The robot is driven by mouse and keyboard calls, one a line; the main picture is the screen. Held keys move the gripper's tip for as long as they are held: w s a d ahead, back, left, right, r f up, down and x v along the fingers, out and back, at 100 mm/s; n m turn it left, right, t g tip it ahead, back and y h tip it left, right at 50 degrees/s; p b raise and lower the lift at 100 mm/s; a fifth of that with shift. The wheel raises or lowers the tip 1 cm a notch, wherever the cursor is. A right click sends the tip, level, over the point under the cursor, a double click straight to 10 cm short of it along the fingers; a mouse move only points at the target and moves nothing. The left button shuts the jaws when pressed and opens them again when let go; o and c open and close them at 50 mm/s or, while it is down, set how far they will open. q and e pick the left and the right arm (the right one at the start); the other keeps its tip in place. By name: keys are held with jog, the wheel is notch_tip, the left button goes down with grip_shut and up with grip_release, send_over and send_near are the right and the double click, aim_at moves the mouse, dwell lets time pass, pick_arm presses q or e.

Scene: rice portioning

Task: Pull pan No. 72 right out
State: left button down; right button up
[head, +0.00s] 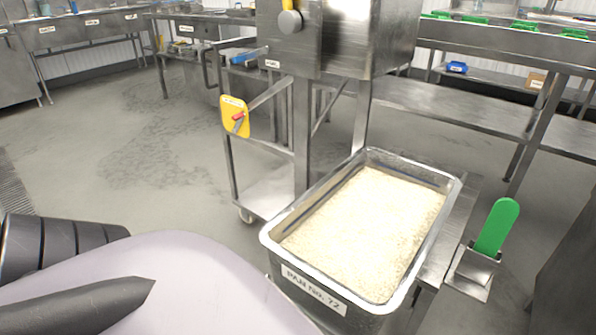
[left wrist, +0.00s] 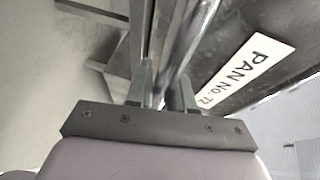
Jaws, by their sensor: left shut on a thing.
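Pan No. 72 (head: 372,308) is a deep steel pan filled with white rice (head: 365,225). It stands upright on a steel surface in the lower middle of the head view, with its white label (head: 313,290) facing me. In the left wrist view the pan wall (left wrist: 285,85) and its label (left wrist: 243,72) show at the right. My left gripper (left wrist: 166,97) has one finger on each side of the pan's rim (left wrist: 180,62) and is shut on it. In the head view its fingertips are hidden behind my pale wrist. My right gripper is not in view.
A steel machine on a wheeled stand (head: 268,190) stands behind the pan. A green-handled tool (head: 497,228) stands in a steel holder right of the pan. Steel tables (head: 430,100) line the back right. The floor (head: 150,150) at the left is clear.

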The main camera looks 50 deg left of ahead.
pick_arm(q)
jog(key=shift+s+f, duration=0.1)
jog(key=shift+s, duration=0.15)
jog(key=c, duration=1.1)
grip_release()
jog(key=shift+s, duration=0.1)
jog(key=shift+s, duration=0.3)
jog(key=p+v, duration=0.1)
jog(key=v, duration=0.5)
jog(key=shift+s+r, duration=0.2)
jog(key=shift+r, duration=0.05)
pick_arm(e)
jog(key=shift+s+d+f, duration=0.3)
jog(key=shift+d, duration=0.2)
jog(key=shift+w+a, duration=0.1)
